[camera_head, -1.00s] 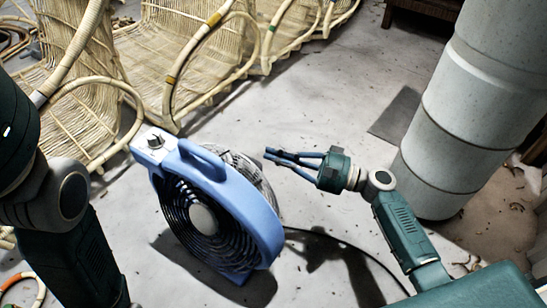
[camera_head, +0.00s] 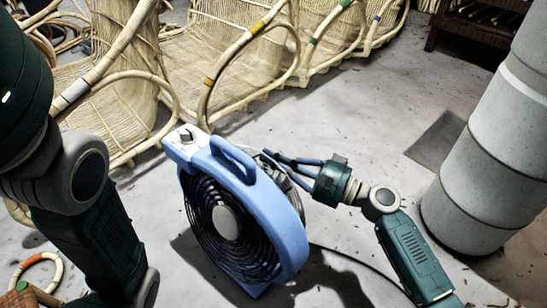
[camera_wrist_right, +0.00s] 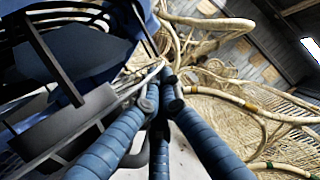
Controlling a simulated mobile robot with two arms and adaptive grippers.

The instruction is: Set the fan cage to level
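The blue fan (camera_head: 285,227) stands tilted on the floor in the middle of the head view, its dark front grille (camera_head: 205,232) facing lower left. It has a carry handle (camera_head: 232,160) and a pale control box with a knob (camera_head: 187,140). Its rear cage is mostly hidden behind the housing. My right gripper (camera_head: 270,158) is at the fan's back upper right, its tips partly overlapping the rear cage. In the wrist view the fingers (camera_wrist_right: 163,82) converge with tips together beside the dark fan cage (camera_wrist_right: 60,120); contact is unclear. My left gripper is out of view.
Woven rattan chairs (camera_head: 228,50) stand behind the fan. A large grey cylinder (camera_head: 490,150) stands at right. A black cable (camera_head: 350,259) runs from the fan across the floor. A rattan ring (camera_head: 38,272) lies at lower left.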

